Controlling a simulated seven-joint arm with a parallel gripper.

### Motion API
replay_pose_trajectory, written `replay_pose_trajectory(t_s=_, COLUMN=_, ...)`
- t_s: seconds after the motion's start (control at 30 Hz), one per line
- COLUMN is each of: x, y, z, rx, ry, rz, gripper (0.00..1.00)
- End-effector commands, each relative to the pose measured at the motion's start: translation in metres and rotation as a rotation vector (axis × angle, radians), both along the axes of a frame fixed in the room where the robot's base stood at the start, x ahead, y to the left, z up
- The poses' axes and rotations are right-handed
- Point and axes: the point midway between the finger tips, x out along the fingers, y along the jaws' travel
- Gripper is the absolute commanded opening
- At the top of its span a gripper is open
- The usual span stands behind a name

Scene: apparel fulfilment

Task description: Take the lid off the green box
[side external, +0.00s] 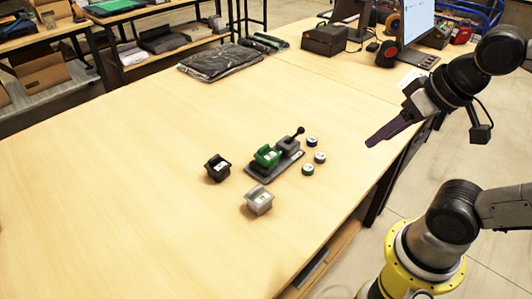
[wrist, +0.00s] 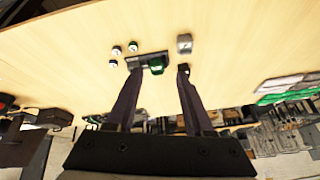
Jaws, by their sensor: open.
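The green box (side external: 267,155) sits on a dark grey base plate (side external: 259,173), beside a grey block with a black ball-topped lever (side external: 298,132). It has a pale label on it; I cannot make out a separate lid. The green box also shows in the wrist view (wrist: 157,68), beyond and between my fingertips. My gripper (side external: 371,143) is open and empty, held up and to the right of the base plate, near the table's right edge. In the wrist view its two dark fingers (wrist: 159,72) are spread apart, touching nothing that I can see.
A black box (side external: 217,168) and a light grey box (side external: 259,200) stand close to the base plate. Three small round pieces (side external: 320,157) lie to its right. Dark bagged garments (side external: 220,62) and a monitor (side external: 418,20) are farther back. The table's left side is clear.

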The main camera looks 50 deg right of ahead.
Motion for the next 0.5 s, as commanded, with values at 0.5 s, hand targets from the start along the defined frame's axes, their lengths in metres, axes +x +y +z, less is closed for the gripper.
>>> replay_pose_trajectory(t_s=0.5, x=0.161, y=-0.009, z=0.074, rx=0.365, ry=0.107, rz=-0.791, gripper=0.53)
